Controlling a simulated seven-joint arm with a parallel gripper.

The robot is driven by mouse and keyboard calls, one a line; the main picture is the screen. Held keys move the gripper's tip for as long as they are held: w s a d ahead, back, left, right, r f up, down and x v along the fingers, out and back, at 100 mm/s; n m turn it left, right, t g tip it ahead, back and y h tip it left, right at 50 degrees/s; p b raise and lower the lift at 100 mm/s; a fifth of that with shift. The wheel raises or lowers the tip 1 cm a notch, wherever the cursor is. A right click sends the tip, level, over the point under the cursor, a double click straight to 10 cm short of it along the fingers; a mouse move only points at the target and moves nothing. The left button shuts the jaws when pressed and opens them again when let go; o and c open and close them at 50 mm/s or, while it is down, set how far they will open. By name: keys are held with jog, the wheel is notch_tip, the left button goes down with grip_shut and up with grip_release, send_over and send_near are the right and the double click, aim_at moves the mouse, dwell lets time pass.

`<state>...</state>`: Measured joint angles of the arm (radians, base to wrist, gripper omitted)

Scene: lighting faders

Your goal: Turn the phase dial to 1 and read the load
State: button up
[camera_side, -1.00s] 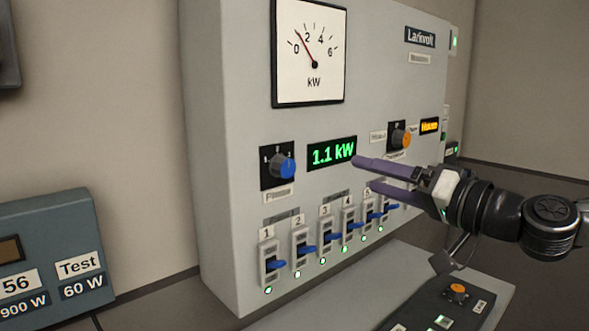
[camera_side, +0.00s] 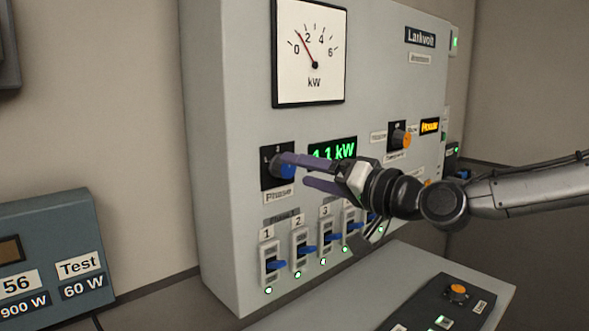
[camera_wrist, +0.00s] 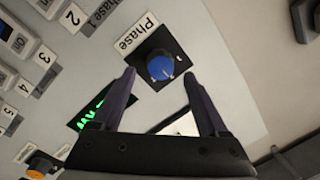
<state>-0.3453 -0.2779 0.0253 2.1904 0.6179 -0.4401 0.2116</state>
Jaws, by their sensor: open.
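The phase dial is a blue knob (camera_side: 285,168) on a black plate, labelled "Phase" below, on the grey panel's left part. In the wrist view the blue knob (camera_wrist: 161,67) lies ahead of and between my fingertips, apart from them. My gripper (camera_side: 293,172) is open, its purple fingers pointing at the dial and partly covering it in the side view. The pointer's exact setting cannot be told. The green load display (camera_side: 334,150) is partly hidden by my gripper; it appears to read 1.1 kW. The round-scale kW meter (camera_side: 312,50) has its needle between 0 and 2.
Numbered blue slider switches (camera_side: 273,264) with lit green lamps line the panel below the dial. An orange knob (camera_side: 401,138) is at right. A console with an orange knob (camera_side: 457,290) lies in front. A blue-grey box (camera_side: 60,215) stands at left.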

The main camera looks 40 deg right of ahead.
aim_at(291, 168)
jog(key=shift+w+a, duration=0.15)
jog(key=shift+w, duration=1.35)
grip_shut()
jog(key=shift+n, duration=0.3)
jog(key=n, duration=0.5)
jog(key=shift+a+r+g, duration=0.1)
jog(key=shift+r+g, duration=0.05)
jog(key=shift+g, duration=0.15)
jog(key=n, duration=0.5)
jog(key=shift+n+h, duration=0.3)
jog(key=shift+h, duration=0.1)
grip_release()
